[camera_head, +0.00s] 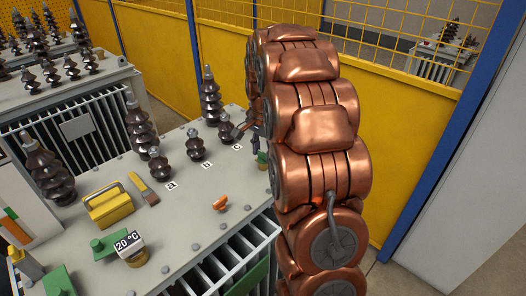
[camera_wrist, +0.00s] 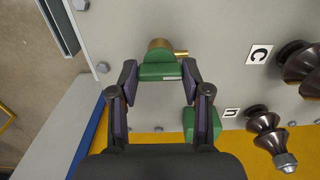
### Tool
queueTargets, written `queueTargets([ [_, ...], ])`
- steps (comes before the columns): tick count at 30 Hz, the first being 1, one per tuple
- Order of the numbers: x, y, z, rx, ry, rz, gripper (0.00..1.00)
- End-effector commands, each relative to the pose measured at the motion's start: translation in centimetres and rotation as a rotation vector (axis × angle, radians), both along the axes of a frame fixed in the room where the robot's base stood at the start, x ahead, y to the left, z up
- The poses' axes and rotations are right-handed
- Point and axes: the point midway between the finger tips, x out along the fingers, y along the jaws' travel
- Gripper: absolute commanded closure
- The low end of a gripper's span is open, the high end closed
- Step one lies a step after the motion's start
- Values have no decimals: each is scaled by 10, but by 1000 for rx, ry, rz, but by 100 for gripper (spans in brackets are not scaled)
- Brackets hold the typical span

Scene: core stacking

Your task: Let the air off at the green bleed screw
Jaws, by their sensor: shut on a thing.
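The green bleed screw (camera_wrist: 159,71) shows in the wrist view as a green head on a round brass body, with a short brass spout (camera_wrist: 181,53) pointing right. My gripper (camera_wrist: 160,76) is shut on the green head, one fingertip against each side. A slim white mark shows on the head's near edge. In the head view my copper-coloured arm reaches over the right end of the grey transformer top (camera_head: 178,228). It hides most of my gripper and the screw there.
Another green block (camera_wrist: 203,122) stands near my right finger. Brown insulators (camera_wrist: 268,130) rise close by, with more (camera_head: 211,97) along the top. An orange screw (camera_head: 221,203), yellow box (camera_head: 108,207), 20 °C gauge (camera_head: 129,246) and green handle (camera_head: 108,244) stand left of my arm.

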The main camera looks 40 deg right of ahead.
Motion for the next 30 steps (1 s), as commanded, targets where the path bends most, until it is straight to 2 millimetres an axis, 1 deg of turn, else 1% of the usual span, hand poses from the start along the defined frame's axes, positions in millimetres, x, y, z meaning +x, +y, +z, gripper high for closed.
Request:
queueTargets([
  [1,0,0,0,0,0,0,68],
  [6,0,0,0,0,1,0,85],
  [7,0,0,0,0,1,0,87],
  [17,0,0,-1,-1,0,54,87],
  [23,1,-1,-1,-4,-4,176,87],
  [30,1,-1,-1,-3,-2,394,87],
])
